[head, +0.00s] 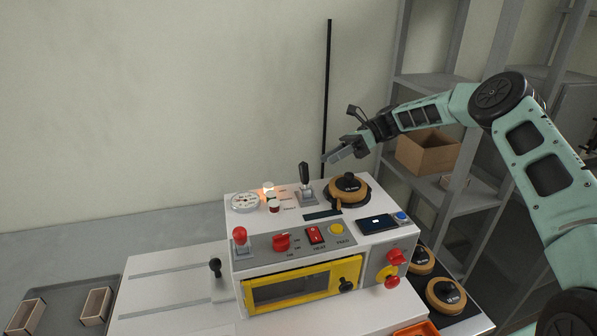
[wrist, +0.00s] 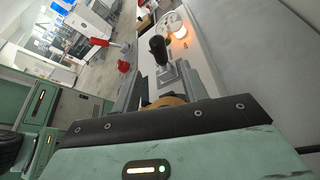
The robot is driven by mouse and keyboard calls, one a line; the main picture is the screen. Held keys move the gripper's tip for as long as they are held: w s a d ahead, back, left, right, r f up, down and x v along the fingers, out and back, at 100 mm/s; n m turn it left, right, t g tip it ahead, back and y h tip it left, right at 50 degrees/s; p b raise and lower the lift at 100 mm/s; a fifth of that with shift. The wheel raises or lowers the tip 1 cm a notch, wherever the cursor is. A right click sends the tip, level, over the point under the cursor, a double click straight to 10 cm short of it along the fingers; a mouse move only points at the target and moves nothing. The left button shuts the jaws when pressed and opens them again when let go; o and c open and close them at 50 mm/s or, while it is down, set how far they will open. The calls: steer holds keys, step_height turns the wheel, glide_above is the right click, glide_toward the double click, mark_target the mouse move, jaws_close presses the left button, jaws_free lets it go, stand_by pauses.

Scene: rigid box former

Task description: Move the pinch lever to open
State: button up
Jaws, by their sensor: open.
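A black-handled lever (head: 305,178) stands upright in a metal plate on top of the white machine, near its back edge. I take it for the pinch lever, though its label is too small to read. It also shows in the wrist view (wrist: 159,50), ahead of my fingers. My gripper (head: 332,157) is open and empty, above and to the right of the lever, apart from it. In the wrist view the fingers (wrist: 163,88) are partly hidden by the gripper body.
A wooden-rimmed round part (head: 349,190) stands right of the lever, under my gripper. A lit lamp (head: 268,187) and a white dial (head: 245,203) are to its left. A red-knobbed lever (head: 240,238) stands front left. Shelving (head: 450,150) is behind my arm.

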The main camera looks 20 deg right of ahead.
mark_target(305, 177)
steer(key=p+x, duration=0.3)
steer(key=x, duration=0.8)
steer(key=shift+a+p, duration=0.1)
steer(key=shift+p, duration=0.3)
steer(key=shift+c, duration=0.2)
jaws_close()
